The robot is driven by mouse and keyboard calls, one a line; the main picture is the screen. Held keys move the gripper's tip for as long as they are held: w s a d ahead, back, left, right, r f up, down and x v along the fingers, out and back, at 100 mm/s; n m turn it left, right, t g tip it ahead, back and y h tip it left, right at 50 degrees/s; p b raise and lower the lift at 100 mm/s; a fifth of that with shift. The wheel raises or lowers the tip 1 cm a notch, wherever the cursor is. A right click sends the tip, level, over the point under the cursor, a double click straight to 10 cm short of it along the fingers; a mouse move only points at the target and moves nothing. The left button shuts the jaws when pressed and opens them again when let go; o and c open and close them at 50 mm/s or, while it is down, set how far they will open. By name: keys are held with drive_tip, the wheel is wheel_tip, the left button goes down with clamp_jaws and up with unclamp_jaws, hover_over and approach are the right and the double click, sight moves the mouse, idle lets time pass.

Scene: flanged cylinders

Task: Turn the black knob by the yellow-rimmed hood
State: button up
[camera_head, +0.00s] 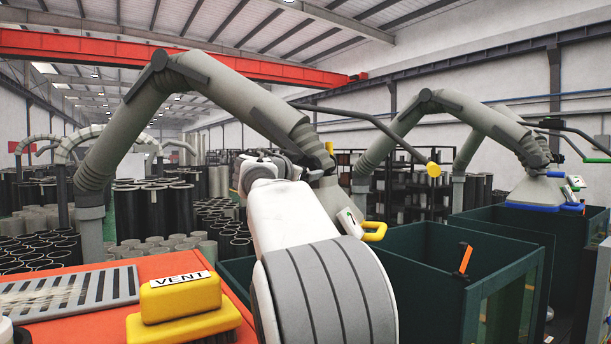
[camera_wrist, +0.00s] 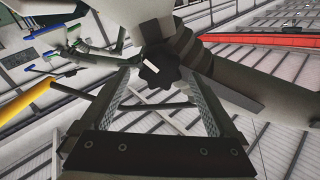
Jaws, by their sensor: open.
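The black knob (camera_wrist: 165,74), lobed with a small white mark, shows in the wrist view on the underside of a grey arm joint. My gripper (camera_wrist: 160,84) is open, its two fingers reaching up toward the knob with the knob between their tips in the picture. I cannot tell whether they touch it. In the head view the grey hood (camera_head: 326,196) hangs from its jointed arm behind my white arm, with a yellow handle (camera_head: 375,231) at its right. The knob and my fingers are hidden in the head view.
A second hood (camera_head: 540,190) with a blue rim hangs at the right. Dark green bins (camera_head: 425,262) stand below. An orange bench with a grey grille (camera_head: 70,297) and a yellow VENT block (camera_head: 180,296) is at front left. Many cylinders stand behind.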

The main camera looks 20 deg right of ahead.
drive_tip(key=b+v, duration=0.3)
drive_tip(key=shift+s+a, duration=0.25)
drive_tip(key=shift+s, duration=0.05)
idle(0.5)
